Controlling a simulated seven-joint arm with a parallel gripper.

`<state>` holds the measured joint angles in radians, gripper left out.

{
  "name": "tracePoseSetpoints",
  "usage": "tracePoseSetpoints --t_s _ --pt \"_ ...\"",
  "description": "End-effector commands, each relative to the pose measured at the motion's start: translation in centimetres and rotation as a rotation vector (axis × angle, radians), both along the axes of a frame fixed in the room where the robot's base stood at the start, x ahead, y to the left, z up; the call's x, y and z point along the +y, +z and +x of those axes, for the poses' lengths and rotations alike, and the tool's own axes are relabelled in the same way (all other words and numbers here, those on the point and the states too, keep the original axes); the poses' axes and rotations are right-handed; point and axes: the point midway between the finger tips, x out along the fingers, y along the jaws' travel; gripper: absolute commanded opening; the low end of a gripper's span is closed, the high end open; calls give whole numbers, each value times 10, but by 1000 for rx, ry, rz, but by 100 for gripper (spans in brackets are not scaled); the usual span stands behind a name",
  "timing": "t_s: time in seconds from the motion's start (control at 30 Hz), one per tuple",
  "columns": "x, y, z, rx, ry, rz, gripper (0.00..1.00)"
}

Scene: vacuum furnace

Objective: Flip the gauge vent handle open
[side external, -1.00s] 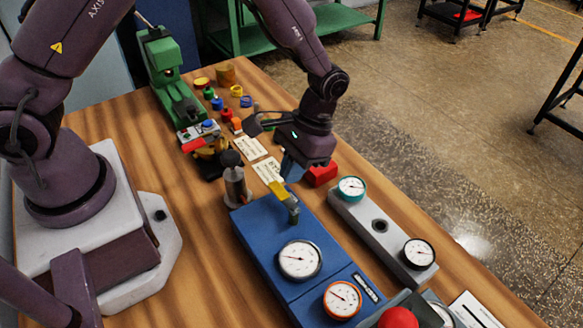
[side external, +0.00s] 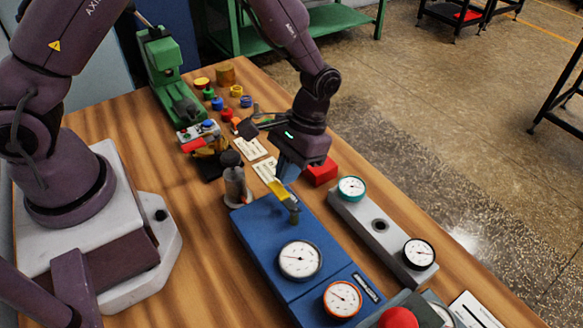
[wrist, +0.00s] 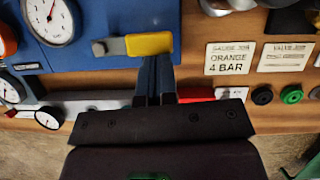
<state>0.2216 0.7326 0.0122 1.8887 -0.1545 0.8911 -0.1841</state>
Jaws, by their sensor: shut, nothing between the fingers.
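The gauge vent handle is a yellow-gripped lever (side external: 277,190) on a metal stem, at the far end of the blue gauge box (side external: 262,235). In the wrist view the yellow grip (wrist: 149,43) lies sideways, its metal pivot to the left. My gripper (side external: 286,176) points down beside the handle, shut and empty. In the wrist view its dark fingertips (wrist: 155,65) are together just below the yellow grip, very close to it. I cannot tell whether they touch it.
The blue box carries a white gauge (side external: 300,259) and an orange-rimmed gauge (side external: 342,299). A grey block with gauges (side external: 365,220) stands to its right. A red block (side external: 320,172) is behind my gripper, and a dark-topped cylinder (side external: 234,178) stands left of the handle.

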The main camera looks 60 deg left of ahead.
Motion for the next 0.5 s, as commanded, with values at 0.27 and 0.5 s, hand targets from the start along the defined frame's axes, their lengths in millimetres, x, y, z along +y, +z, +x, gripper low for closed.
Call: tracePoseSetpoints --t_s 0.27,0.5 --pt "2 0 -3 0 55 0 0" --pt "3 0 -7 0 111 0 0"
